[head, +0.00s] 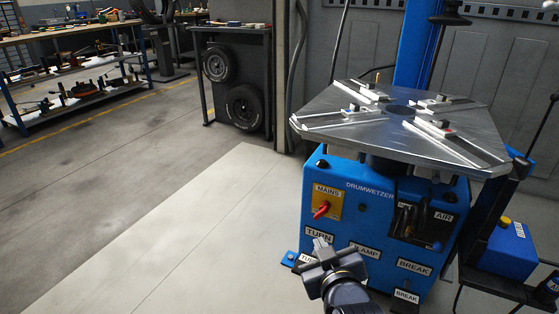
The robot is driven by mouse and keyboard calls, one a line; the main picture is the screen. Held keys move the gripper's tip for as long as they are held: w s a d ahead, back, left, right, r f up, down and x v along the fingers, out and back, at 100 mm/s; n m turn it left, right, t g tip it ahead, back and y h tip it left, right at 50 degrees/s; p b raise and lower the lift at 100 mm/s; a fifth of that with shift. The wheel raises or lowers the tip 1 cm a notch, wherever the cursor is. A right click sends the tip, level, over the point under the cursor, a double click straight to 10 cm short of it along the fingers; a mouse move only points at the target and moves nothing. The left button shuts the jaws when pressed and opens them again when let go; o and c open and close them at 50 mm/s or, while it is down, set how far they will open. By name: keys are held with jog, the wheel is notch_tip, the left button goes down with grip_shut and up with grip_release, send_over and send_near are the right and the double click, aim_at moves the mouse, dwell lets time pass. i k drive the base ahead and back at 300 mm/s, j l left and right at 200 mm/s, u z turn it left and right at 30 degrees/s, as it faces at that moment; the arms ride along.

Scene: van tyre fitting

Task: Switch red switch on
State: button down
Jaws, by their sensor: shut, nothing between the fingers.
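The red switch (321,210) sits on a yellow plate marked MAINS (327,191) on the front of the blue tyre machine (361,191). Its red handle is tilted, with its lower end toward the left. My gripper (320,245) is in front of the machine, below the switch in the picture. Its fingers are shut and empty. It appears apart from the switch, but the exact gap in depth is hard to tell. The gripper partly covers the TURN and CLAMP labels.
A metal turntable (400,112) with clamps overhangs the panel. Labelled pedals (290,258) stick out low at the machine's front. A blue box (505,252) stands at right. Tyres (245,107) hang on a stand behind. The floor (190,220) to the left is clear.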

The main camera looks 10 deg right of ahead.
aim_at(325, 207)
jog(key=i+l+u, duration=0.1)
jog(key=u, duration=0.25)
jog(key=i+l+u, duration=0.2)
jog(key=u, duration=0.15)
jog(key=i+l+u, duration=0.1)
jog(key=u, duration=0.25)
jog(key=l, duration=0.1)
